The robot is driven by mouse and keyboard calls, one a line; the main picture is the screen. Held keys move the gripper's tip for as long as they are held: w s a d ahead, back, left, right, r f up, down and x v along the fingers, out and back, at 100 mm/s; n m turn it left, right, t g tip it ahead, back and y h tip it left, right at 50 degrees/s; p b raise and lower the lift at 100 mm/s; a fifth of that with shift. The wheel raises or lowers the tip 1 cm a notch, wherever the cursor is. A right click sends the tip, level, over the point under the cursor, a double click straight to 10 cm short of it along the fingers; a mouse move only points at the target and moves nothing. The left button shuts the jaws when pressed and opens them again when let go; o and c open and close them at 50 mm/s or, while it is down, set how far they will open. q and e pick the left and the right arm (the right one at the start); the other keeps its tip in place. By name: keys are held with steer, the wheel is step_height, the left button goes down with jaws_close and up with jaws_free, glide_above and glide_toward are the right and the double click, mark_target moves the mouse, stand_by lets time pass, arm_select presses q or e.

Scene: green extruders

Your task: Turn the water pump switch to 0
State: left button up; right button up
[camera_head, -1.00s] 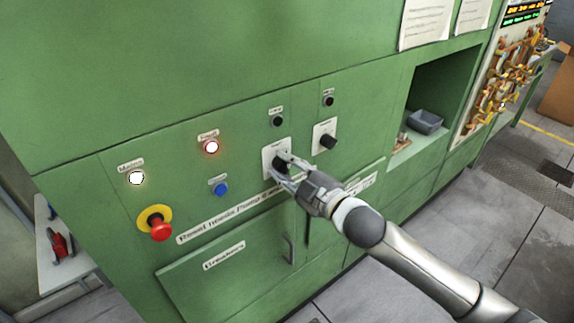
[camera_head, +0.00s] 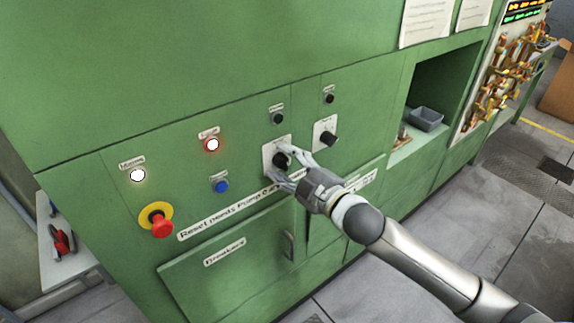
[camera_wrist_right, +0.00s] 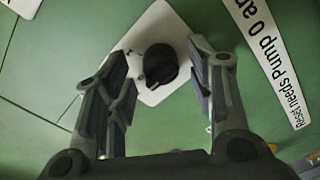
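A black rotary switch (camera_head: 280,160) sits on a white plate (camera_head: 269,157) on the green panel. It also shows in the right wrist view as a black knob (camera_wrist_right: 160,65) on a tilted white plate (camera_wrist_right: 151,28). My right gripper (camera_head: 281,164) is at this switch with its fingers spread. In the wrist view the knob lies between the two fingers, with a visible gap on each side. A second black switch (camera_head: 328,138) on a white plate is to the right. The small switch labels are not readable. My left gripper is out of view.
A red emergency button (camera_head: 162,225) on a yellow ring, a blue button (camera_head: 221,186) and lit lamps (camera_head: 212,145) are left of the switch. A white "Reset needs Pump 0" label (camera_head: 225,221) lies below.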

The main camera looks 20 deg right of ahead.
steer(key=shift+f, duration=0.1)
steer(key=v, duration=1.2)
stand_by(0.6)
